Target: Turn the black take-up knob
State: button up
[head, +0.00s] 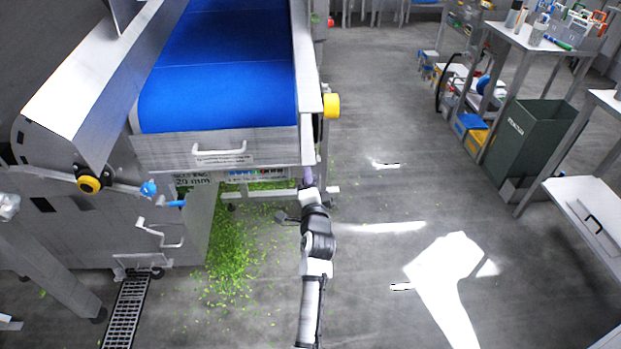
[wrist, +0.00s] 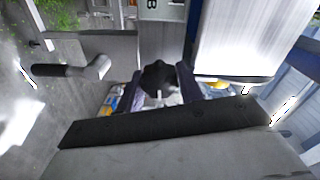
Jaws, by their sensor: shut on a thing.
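The black take-up knob (wrist: 158,77) shows in the wrist view as a dark lobed knob with a pale mark on its front. My gripper (wrist: 160,90) has its two dark purple fingers on either side of the knob and is shut on it. In the head view my gripper (head: 308,175) is at the right front corner of the blue-belt conveyor (head: 220,75), below the end of its side rail. The knob is hidden from the head view.
A crank with a dark grip (wrist: 65,71) is left of the fingers in the wrist view. Green scraps (head: 232,245) litter the floor. Open floor lies right, before a dark green bin (head: 530,140).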

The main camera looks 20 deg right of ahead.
jog(key=shift+m, duration=0.3)
jog(key=o, duration=1)
